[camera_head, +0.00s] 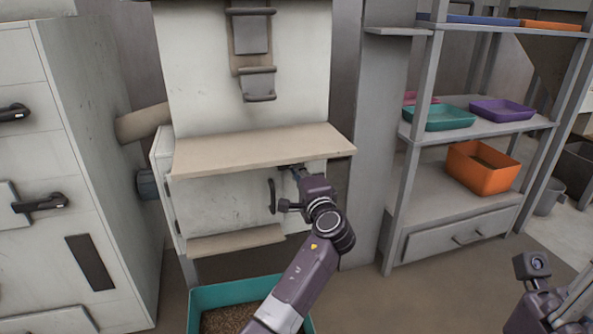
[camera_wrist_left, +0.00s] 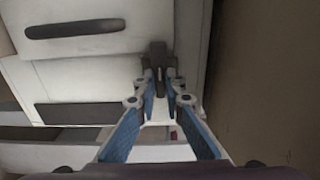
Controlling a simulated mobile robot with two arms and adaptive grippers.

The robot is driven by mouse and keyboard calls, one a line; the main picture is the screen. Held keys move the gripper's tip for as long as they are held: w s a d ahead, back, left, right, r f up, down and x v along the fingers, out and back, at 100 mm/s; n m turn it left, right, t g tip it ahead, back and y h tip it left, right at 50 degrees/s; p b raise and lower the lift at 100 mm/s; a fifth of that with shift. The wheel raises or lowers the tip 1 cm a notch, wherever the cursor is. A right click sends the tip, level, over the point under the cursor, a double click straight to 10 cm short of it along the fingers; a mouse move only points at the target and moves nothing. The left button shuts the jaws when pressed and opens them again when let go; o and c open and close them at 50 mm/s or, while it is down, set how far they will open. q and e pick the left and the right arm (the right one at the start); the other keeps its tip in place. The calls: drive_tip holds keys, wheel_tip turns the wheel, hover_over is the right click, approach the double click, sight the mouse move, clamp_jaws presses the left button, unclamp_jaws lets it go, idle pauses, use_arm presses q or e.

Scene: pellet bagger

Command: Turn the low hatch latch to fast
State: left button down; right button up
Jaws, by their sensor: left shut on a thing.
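The low hatch (camera_head: 222,208) is a white panel under a beige ledge, with a dark upright handle (camera_head: 272,196). The handle also shows in the left wrist view (camera_wrist_left: 75,30). The latch (camera_wrist_left: 157,52) is a small dark piece near the hatch's edge in the left wrist view. My left gripper (camera_wrist_left: 161,82) is shut on the latch, its blue-sided fingers close around the dark piece. In the head view my left gripper (camera_head: 288,172) is just below the ledge, and mostly hides the latch. My right gripper (camera_head: 533,266) is at the lower right, its fingers not clear.
The beige ledge (camera_head: 255,150) overhangs the hatch closely. A teal bin (camera_head: 232,291) of pellets stands on the floor below. A grey shelf rack (camera_head: 470,133) with trays and an orange bin (camera_head: 482,168) stands to the right. A white cabinet (camera_head: 85,130) stands at the left.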

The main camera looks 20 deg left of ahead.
use_arm(q)
drive_tip(key=shift+f, duration=0.15)
drive_tip(key=c, duration=2.2)
unclamp_jaws()
drive_tip(key=shift+o, duration=0.9)
drive_tip(key=v, duration=0.7)
drive_tip(key=shift+s+d, duration=0.15)
drive_tip(key=shift+s, duration=0.15)
